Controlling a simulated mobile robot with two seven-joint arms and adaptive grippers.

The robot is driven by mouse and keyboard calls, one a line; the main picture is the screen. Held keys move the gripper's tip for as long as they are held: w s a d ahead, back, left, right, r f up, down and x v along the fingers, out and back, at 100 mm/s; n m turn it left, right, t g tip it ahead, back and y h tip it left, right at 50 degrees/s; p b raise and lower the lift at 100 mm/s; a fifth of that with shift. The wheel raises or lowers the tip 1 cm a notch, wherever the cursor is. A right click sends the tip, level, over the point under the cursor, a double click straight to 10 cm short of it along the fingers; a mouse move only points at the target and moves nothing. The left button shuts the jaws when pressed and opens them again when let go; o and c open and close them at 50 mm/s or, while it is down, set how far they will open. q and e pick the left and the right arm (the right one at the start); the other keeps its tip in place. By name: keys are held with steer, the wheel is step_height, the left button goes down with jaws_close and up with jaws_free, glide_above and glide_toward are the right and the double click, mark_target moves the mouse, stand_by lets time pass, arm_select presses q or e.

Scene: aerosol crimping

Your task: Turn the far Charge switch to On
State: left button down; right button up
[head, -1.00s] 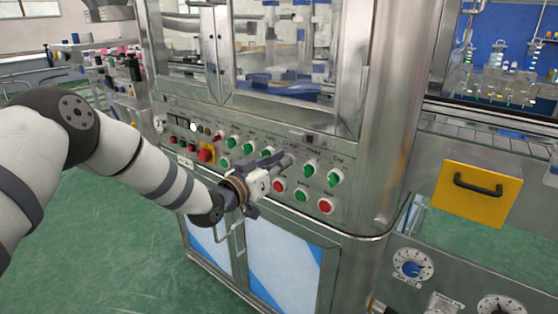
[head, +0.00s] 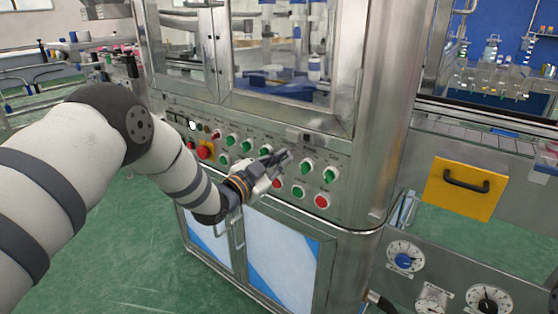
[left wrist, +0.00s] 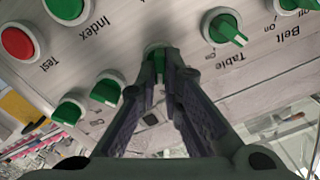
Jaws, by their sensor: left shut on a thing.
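The control panel (head: 322,160) carries rows of green turn switches and red buttons. My left gripper (head: 283,156) is at the upper row, its fingers pointing into the panel. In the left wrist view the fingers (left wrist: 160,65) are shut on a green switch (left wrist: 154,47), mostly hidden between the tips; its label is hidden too. In that upside-down view a green switch labelled Table (left wrist: 222,27) is on one side and one above Index (left wrist: 66,6) on the other. I cannot read a Charge label in either view. My right gripper is not in view.
A red emergency button (head: 204,150) and a white lamp (head: 193,125) are at the panel's left. Green switches (head: 329,174) and a red button (head: 321,201) are right of the gripper. A yellow drawer (head: 466,187) and dials (head: 404,259) are farther right.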

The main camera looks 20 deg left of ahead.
arm_select(q)
steer(key=shift+f, duration=0.1)
stand_by(0.5)
steer(key=c, duration=1.7)
jaws_free()
steer(key=v, duration=1.2)
